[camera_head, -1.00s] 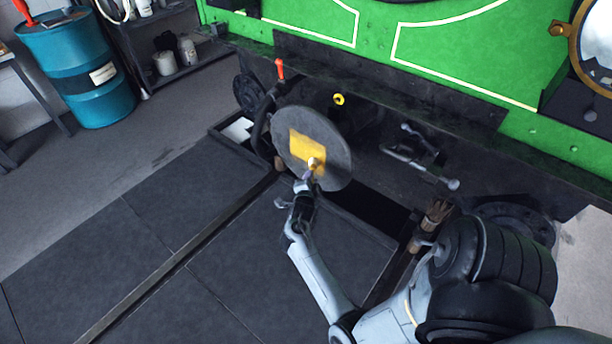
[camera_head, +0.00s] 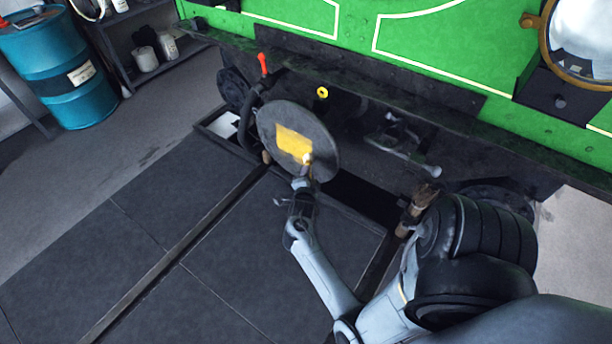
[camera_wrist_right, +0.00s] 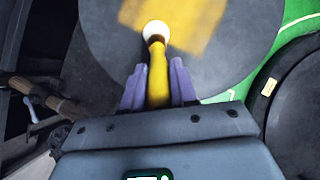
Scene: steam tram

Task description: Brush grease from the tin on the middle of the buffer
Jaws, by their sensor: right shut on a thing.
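The buffer (camera_head: 272,116) is a round dark grey disc at the front of the green tram. A yellow grease patch (camera_head: 290,141) covers its middle; it also shows at the top of the right wrist view (camera_wrist_right: 198,18). My right gripper (camera_head: 302,180) is shut on a brush (camera_wrist_right: 158,82) with a yellow handle and a round whitish head. The brush head (camera_head: 306,158) is at the lower right edge of the patch, against or just in front of the disc; contact is unclear. I cannot make out the grease tin. My left gripper is out of view.
The green tram front (camera_head: 290,20) and its dark beam rise behind the buffer. A hose with a red handle (camera_head: 263,64) hangs beside it. A coupling (camera_head: 400,145) is to its right. A blue drum (camera_head: 50,70) stands far left. The dark floor is clear.

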